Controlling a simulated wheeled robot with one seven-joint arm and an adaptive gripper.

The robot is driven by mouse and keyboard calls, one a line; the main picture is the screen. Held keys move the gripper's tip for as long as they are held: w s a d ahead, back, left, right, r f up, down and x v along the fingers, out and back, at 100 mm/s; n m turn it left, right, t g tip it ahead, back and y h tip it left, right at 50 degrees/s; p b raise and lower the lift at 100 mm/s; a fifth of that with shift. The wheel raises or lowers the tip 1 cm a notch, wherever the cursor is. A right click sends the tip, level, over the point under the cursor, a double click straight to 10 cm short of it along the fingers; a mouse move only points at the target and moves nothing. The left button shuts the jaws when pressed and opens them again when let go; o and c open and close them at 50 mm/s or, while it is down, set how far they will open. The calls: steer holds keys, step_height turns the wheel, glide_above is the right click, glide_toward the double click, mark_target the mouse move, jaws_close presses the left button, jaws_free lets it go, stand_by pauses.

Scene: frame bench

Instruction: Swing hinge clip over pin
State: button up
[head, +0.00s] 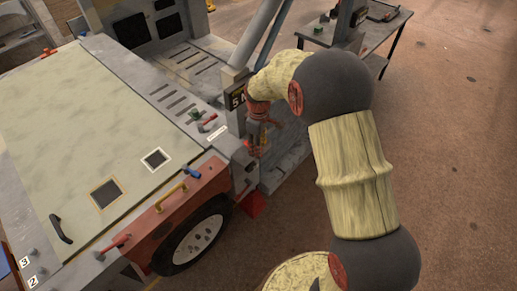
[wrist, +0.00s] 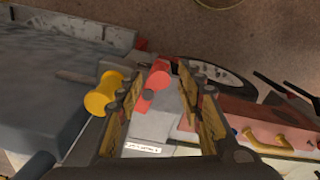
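My gripper (wrist: 161,82) is open, its two fingers standing apart in the wrist view. I cannot tell whether the fingers touch either part.
A red fender (head: 190,198) with a yellow handle (head: 170,198) and a wheel (head: 197,237) lie close by. A red block (head: 253,204) is below the corner. Open floor (head: 450,180) lies right.

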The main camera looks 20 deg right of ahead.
steer(key=shift+f, duration=0.8)
steer(key=c, duration=0.3)
jaws_close()
